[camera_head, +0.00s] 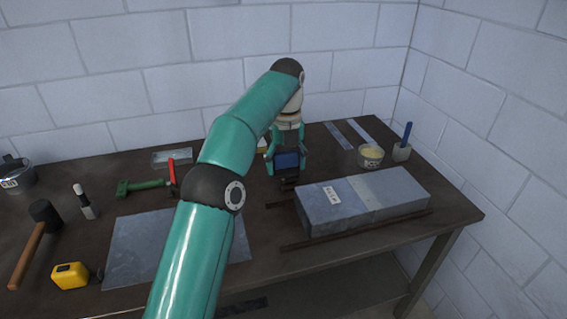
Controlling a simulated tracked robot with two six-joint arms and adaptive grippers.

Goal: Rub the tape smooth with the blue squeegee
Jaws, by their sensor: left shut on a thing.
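My left gripper (285,172) is shut on the blue squeegee (287,159), above the bench just left of the duct's back left corner. It looks apart from the duct. A grey sheet-metal duct (325,213) lies on the bench at the right. A paler band, which looks like the tape (366,192), runs across its top and down its front side near the middle. A small white label (333,195) is on the duct top, left of that band. My right gripper is out of view.
The bench (455,212) also holds a mallet (38,232), a yellow tape measure (70,276), green-handled snips (145,187) and a flat metal sheet (135,250). A tub (371,156) and a cup with a blue-handled tool (402,150) stand behind the duct. Block walls close the back and right.

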